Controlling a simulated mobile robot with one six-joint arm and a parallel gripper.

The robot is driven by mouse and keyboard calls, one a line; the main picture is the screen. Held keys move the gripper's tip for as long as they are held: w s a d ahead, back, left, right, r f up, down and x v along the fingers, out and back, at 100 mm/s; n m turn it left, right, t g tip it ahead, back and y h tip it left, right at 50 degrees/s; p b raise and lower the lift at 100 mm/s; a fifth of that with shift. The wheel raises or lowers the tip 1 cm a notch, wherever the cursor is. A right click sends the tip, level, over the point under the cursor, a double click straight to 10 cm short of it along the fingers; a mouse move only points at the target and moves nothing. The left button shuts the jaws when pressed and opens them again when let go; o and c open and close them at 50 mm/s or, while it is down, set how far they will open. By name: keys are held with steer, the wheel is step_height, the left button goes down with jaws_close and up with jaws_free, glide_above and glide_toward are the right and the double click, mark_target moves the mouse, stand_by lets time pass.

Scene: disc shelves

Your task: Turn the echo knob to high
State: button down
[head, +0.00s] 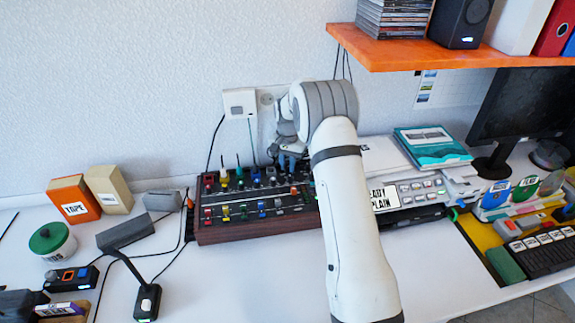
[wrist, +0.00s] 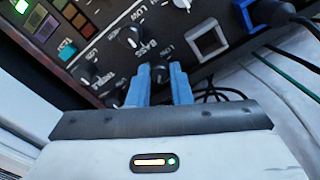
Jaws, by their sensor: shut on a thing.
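My gripper (wrist: 160,72) has blue fingers and is shut on a small dark knob (wrist: 160,76) on a black control panel (wrist: 205,75). Any name label of this knob is hidden or unreadable, so I cannot confirm from print that it is the echo knob, nor read its setting. Black knobs labelled bass (wrist: 131,37) and treble (wrist: 90,72) are beside it, with LOW printed near several knobs. In the head view my gripper (head: 290,163) is at the back right of the wood-sided mixer (head: 265,230), partly hidden by my arm.
Many coloured mixer knobs and sliders lie left of my gripper. A plugged dark cable (wrist: 272,14) and a square socket (wrist: 207,42) are close to the fingers. An orange shelf (head: 450,52) overhangs at right.

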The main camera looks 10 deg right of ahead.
mark_target(288, 167)
steer(key=shift+d, duration=0.1)
stand_by(0.3)
steer(key=c, duration=1.6)
jaws_free()
steer(key=shift+r, duration=3.95)
steer(key=shift+o, duration=0.2)
